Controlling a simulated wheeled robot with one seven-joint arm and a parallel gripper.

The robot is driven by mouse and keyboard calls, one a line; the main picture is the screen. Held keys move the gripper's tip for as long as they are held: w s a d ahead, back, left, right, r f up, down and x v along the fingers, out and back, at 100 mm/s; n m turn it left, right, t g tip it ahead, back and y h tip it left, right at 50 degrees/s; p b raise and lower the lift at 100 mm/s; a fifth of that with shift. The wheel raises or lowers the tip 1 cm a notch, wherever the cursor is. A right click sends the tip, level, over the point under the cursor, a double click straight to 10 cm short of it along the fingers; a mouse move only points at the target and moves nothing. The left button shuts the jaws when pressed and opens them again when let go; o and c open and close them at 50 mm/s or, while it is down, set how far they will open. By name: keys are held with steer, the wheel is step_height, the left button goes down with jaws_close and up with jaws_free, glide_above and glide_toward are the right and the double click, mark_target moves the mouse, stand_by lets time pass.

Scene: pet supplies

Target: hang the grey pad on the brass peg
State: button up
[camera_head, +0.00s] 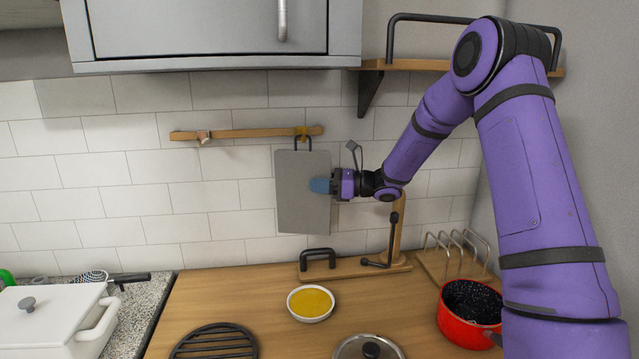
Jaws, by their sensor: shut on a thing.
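The grey pad (302,205) is a flat upright rectangle in front of the tiled wall, with a dark loop (296,144) at its top edge. The brass peg (302,133) sits near the right end of a wooden rail (255,133). The loop's top overlaps the peg in this view; I cannot tell whether it is around the peg or in front of it. My gripper (322,186), with blue fingertips, comes from the right and is shut on the pad's right edge. The fingertips cover a small part of the pad.
A second, paler peg (204,137) is on the rail's left part. A shelf (420,65) with a black bar is above right, and a cabinet (215,30) above. Below are a wooden stand (345,270), a yellow-filled bowl (311,303), a red pot (470,308) and a rack (455,260).

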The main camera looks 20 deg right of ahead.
stand_by(0.3)
steer(key=o, duration=1.1)
